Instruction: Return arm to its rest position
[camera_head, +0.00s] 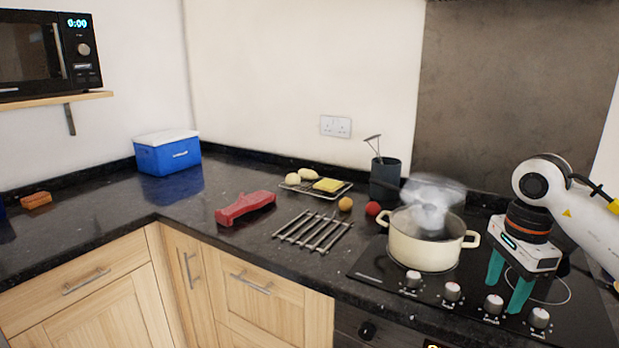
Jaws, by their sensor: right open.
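My right gripper (507,282) is at the right of the head view, pointing down over the right part of the black hob. Its two teal fingers are apart with nothing between them. The white right arm (590,222) reaches in from the right edge. The gripper is to the right of a cream pot (424,250), apart from its right handle. My left gripper is not in view.
The pot steams on the hob (375,265), with several knobs in front. A metal rack (313,232), a red object (245,208), a tray of food (316,188), a dark utensil holder (385,178) and a blue cooler (168,155) stand leftward. The left counter is mostly clear.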

